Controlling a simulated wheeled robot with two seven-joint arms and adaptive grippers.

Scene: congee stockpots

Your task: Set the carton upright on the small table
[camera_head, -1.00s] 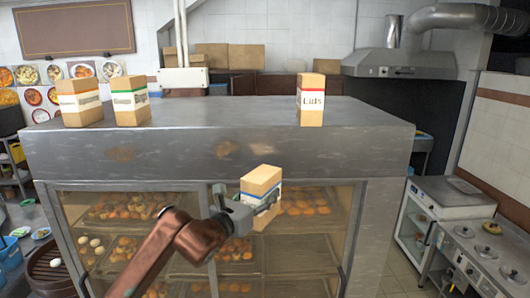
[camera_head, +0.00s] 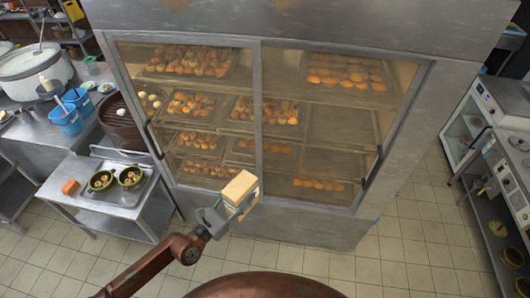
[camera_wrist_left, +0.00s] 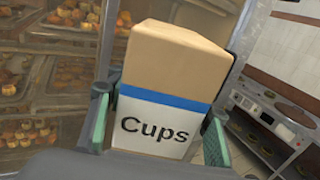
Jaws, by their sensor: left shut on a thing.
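My left gripper (camera_head: 218,215) is shut on a carton (camera_head: 240,187) and holds it in the air in front of the glass cabinet. In the left wrist view the carton (camera_wrist_left: 170,75) is tan with a blue band and a white label reading "Cups", between the two green-padded fingers (camera_wrist_left: 158,130). A small metal table (camera_head: 118,203) stands left of the gripper, against the cabinet's left side. My right gripper is not in view.
The glass-fronted cabinet (camera_head: 258,130) with trays of buns stands close behind the carton. A counter with a large pot (camera_head: 35,75) and blue containers (camera_head: 66,120) is at the left. Tiled floor (camera_head: 400,255) is open at the right.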

